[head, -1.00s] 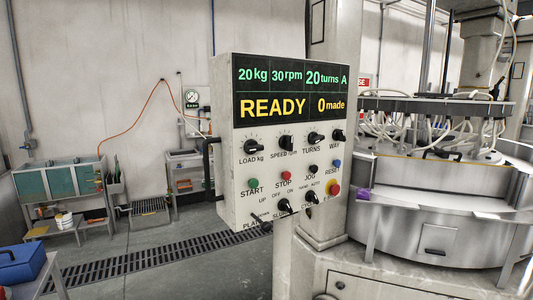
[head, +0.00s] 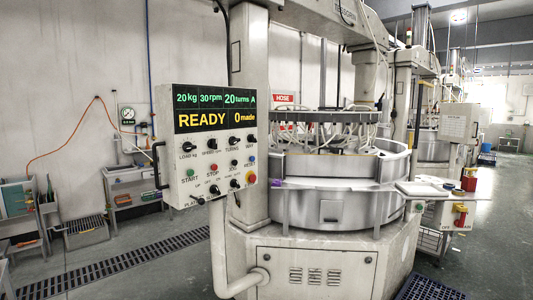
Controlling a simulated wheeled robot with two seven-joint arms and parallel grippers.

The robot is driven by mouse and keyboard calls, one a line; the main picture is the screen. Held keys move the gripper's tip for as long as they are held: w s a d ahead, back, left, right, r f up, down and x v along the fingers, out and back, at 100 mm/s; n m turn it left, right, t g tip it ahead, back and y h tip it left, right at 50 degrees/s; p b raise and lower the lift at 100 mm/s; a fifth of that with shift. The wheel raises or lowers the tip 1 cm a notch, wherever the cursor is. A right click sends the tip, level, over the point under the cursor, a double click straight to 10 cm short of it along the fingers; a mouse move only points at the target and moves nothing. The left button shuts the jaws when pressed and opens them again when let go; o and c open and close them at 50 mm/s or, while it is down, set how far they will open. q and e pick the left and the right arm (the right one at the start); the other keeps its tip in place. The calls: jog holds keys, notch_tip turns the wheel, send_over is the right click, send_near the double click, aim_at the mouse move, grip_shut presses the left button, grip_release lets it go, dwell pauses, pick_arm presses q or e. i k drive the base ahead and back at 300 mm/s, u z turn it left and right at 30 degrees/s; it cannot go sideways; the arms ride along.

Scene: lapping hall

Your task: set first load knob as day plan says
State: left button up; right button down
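The control panel (head: 208,145) hangs on the lapping machine's column, left of the middle in the head view. Its display (head: 214,110) reads 20 kg, 30 rpm, 20 turns A, READY and 0 made. The black load knob (head: 187,147) is the leftmost of the upper knob row, above the label LOAD kg. Its exact pointer setting is too small to read. Speed, turns and way knobs sit to its right. No day plan sheet can be made out. Neither of my grippers is in view.
The lapping machine (head: 330,205) with its round steel table fills the middle. A floor grating (head: 120,265) runs along the left floor. A side stand with a white top (head: 425,188) is at right. Open floor lies at left and far right.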

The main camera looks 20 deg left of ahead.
aim_at(188, 147)
jog(key=z, duration=0.75)
jog(key=i, duration=1.6)
jog(key=u, duration=0.75)
jog(key=i, duration=0.9)
jog(key=u, duration=0.9)
